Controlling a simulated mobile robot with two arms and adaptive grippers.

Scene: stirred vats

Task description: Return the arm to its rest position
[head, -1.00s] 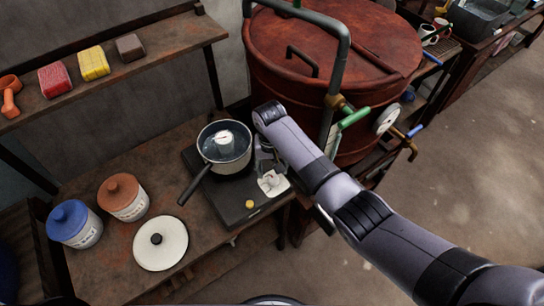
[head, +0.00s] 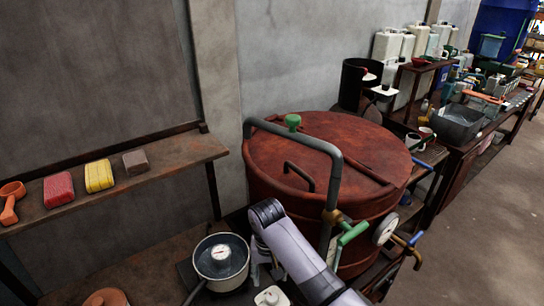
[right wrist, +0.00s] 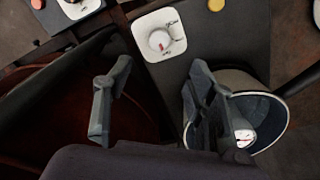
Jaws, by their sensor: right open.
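My right arm (head: 304,262) comes in from the bottom right in the head view. Its gripper (head: 264,270) points down just right of the pot (head: 203,270), partly hidden by my wrist. In the right wrist view the two fingers stand wide apart and the gripper (right wrist: 155,80) is open, with nothing between them. The right finger overlaps the pot's rim (right wrist: 285,122) in that picture; I cannot tell whether they touch. A white plate with a dial (right wrist: 161,38) lies beyond the fingers. My left gripper is not in view.
A large rusty vat (head: 285,170) with a grey pipe (head: 334,190), green handle and gauge (head: 385,229) stands close beside my arm. A shelf (head: 150,180) with coloured blocks is at the left. Open floor (head: 470,250) lies to the right.

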